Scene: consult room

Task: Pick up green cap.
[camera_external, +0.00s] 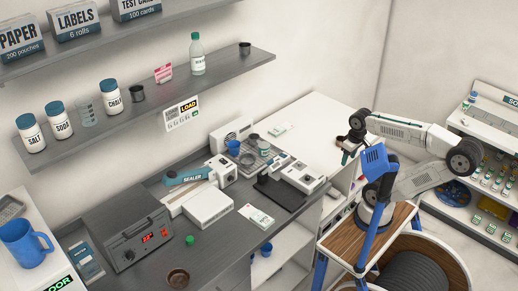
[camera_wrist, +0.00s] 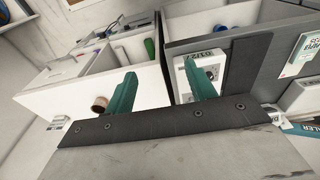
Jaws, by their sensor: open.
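The green cap (camera_external: 190,240) is a small bright green piece on the dark grey counter, to the right of the grey box with the red display. My gripper (camera_external: 347,155) is well to the right of it and higher, over the white counter by the corner. In the wrist view my gripper (camera_wrist: 161,85) shows two teal fingers held apart with nothing between them. I cannot make out the cap in the wrist view.
The sealer (camera_external: 188,176), a white box (camera_external: 208,207) and a card (camera_external: 256,216) lie behind and right of the cap. A small brown cup (camera_external: 177,277) stands in front of it. A shelf (camera_external: 150,115) with bottles overhangs the counter.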

